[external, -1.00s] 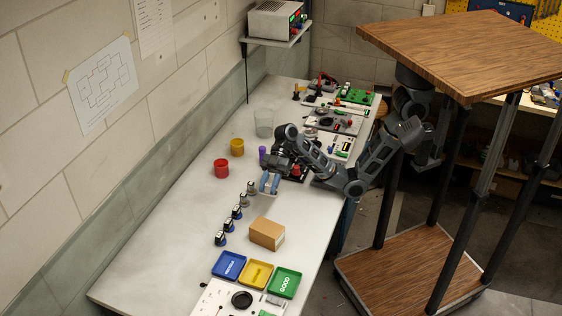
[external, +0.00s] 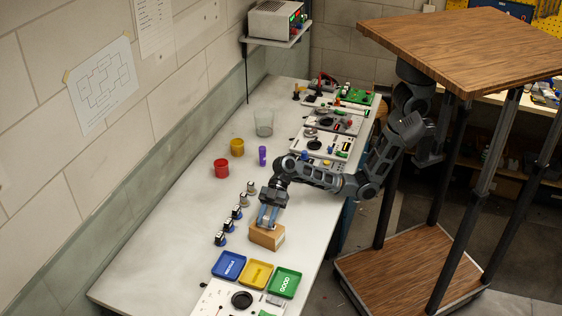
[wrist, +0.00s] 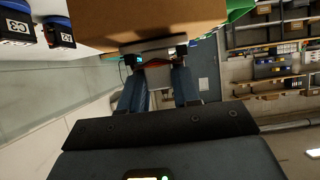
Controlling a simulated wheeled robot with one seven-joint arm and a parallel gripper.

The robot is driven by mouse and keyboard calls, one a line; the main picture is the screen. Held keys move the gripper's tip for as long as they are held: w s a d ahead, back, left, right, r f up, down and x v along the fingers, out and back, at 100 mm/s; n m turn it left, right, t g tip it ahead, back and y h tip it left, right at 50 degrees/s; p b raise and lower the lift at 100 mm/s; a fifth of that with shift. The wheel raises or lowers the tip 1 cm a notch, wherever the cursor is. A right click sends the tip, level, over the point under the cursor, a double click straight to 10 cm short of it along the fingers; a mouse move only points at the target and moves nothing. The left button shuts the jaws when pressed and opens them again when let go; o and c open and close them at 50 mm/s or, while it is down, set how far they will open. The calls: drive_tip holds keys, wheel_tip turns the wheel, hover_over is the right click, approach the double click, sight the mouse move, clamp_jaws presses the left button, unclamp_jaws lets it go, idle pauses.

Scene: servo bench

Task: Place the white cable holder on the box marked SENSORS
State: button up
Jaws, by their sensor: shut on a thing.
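The brown cardboard box (external: 266,238) stands on the bench behind the coloured trays. It also fills the top of the wrist view (wrist: 140,15); no lettering on it is readable. My gripper (external: 267,222) is directly over the box, with its blue fingers pointing down. In the wrist view my gripper (wrist: 160,62) is shut on a pale, flat piece, seemingly the white cable holder (wrist: 155,45), which lies against or just above the box face. I cannot tell whether they touch. The holder is hidden in the external view.
A blue tray (external: 228,265), yellow tray (external: 256,273) and green tray (external: 285,283) lie in front of the box. Several small dark-and-white parts (external: 231,225) stand in a row to its left. A red cup (external: 221,168), yellow cup (external: 237,147) and purple cylinder (external: 262,156) stand farther back.

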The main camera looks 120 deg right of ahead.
drive_tip(key=o, duration=0.6)
drive_tip(key=shift+f, duration=0.15)
drive_tip(key=o, duration=0.5)
drive_tip(key=shift+c, duration=0.2)
drive_tip(key=shift+r, duration=0.3)
drive_tip(key=b+v, duration=0.1)
drive_tip(key=v, duration=1.1)
drive_tip(key=shift+f, duration=0.2)
